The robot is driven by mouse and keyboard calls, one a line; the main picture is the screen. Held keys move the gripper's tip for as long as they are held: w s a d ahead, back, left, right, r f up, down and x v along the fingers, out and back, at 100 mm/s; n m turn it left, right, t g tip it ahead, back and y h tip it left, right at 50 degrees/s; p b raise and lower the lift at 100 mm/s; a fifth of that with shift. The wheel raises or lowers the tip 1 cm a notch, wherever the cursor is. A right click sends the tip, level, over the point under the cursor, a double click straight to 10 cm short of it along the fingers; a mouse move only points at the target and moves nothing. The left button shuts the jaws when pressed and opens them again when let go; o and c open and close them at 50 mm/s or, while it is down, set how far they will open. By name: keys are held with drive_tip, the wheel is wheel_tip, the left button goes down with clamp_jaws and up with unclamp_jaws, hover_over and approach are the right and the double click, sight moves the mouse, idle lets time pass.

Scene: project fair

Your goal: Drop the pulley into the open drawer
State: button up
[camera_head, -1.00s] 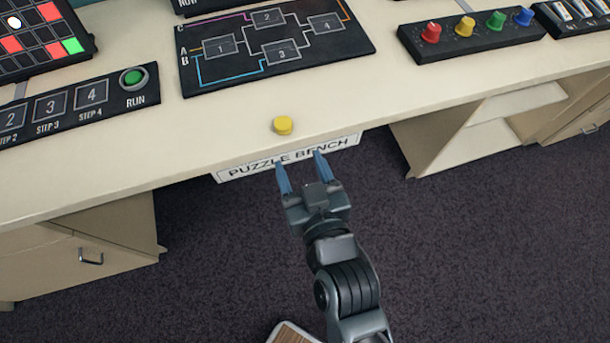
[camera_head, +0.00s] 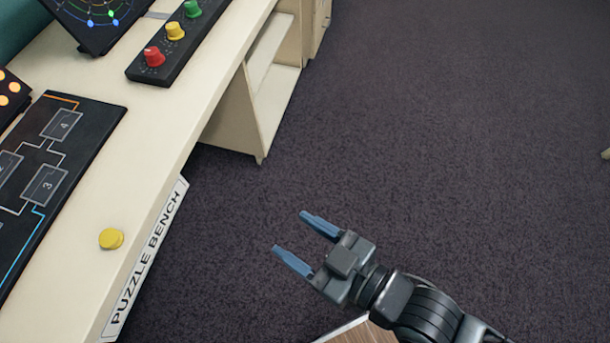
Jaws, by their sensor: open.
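A small yellow round piece (camera_head: 111,238) lies on the cream bench top near its front edge. It may be the pulley, but I cannot make out a groove. My gripper (camera_head: 288,231) is open and empty over the dark carpet, right of the bench edge and apart from the yellow piece. Its two blue fingers point left toward the bench. No drawer that I can clearly call open is in view.
The puzzle bench (camera_head: 160,135) runs along the left, with a black diagram panel (camera_head: 85,135) and a panel of coloured knobs (camera_head: 150,75). An open-fronted cabinet (camera_head: 240,115) stands under it. Carpet (camera_head: 450,150) is clear in the middle and right.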

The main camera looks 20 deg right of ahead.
drive_tip(key=s+d+r+m+t+h, duration=0.1)
drive_tip(key=s+d+r+m+h, duration=0.2)
drive_tip(key=s+d, duration=0.5)
drive_tip(key=shift+d+r+h, duration=0.4)
drive_tip(key=shift+d+r, duration=0.1)
drive_tip(key=shift+d, duration=0.65)
drive_tip(key=shift+o, duration=0.6)
drive_tip(key=s+d+r+m+h, duration=0.2)
drive_tip(key=s+d+r+h, duration=0.1)
drive_tip(key=s+r, duration=0.4)
drive_tip(key=shift+s+d+m, duration=0.2)
drive_tip(key=shift+d+m, duration=0.1)
drive_tip(key=shift+d, duration=0.5)
drive_tip(key=shift+f, duration=0.1)
